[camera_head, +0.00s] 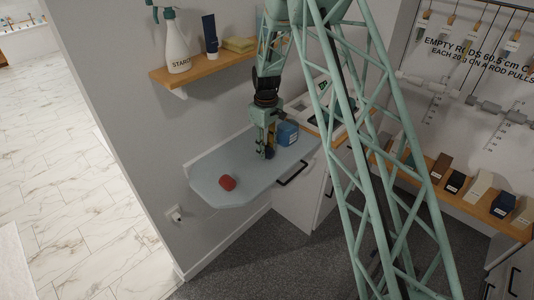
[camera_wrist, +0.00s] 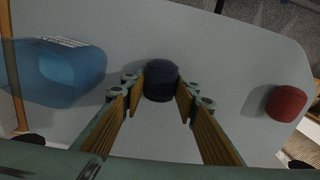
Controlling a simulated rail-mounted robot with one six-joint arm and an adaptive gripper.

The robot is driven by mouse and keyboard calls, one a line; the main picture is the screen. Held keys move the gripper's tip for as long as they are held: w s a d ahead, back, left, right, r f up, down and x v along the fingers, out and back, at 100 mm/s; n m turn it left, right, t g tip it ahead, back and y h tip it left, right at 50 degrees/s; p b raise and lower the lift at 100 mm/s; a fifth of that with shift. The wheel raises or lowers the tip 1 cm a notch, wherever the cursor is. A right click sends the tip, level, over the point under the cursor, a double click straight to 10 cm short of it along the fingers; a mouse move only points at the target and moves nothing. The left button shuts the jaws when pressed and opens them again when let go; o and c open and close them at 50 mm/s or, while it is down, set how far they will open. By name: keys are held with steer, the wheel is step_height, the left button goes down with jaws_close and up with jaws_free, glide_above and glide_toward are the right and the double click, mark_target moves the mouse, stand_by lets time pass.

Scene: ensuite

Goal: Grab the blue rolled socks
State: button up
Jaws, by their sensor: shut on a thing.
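The blue rolled socks (camera_wrist: 161,80) are a small dark navy roll between my fingertips in the wrist view. My gripper (camera_wrist: 160,95) is shut on them, with one finger on each side. In the head view my gripper (camera_head: 267,152) points down over the pale blue-grey board (camera_head: 210,185), and the socks are mostly hidden by the fingers. I cannot tell whether the socks touch the board or hang just above it.
A blue container (camera_head: 287,133) stands close to the right of my gripper. A red roll (camera_head: 228,183) lies near the board's front left. A wall shelf (camera_head: 195,69) with a spray bottle (camera_head: 174,45) is above. The board between gripper and red roll is clear.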

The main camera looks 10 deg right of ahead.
stand_by(0.4)
steer(key=shift+r, duration=1.7)
steer(key=s+r+b, duration=0.1)
steer(key=s, duration=1.5)
steer(key=shift+r+b, duration=0.3)
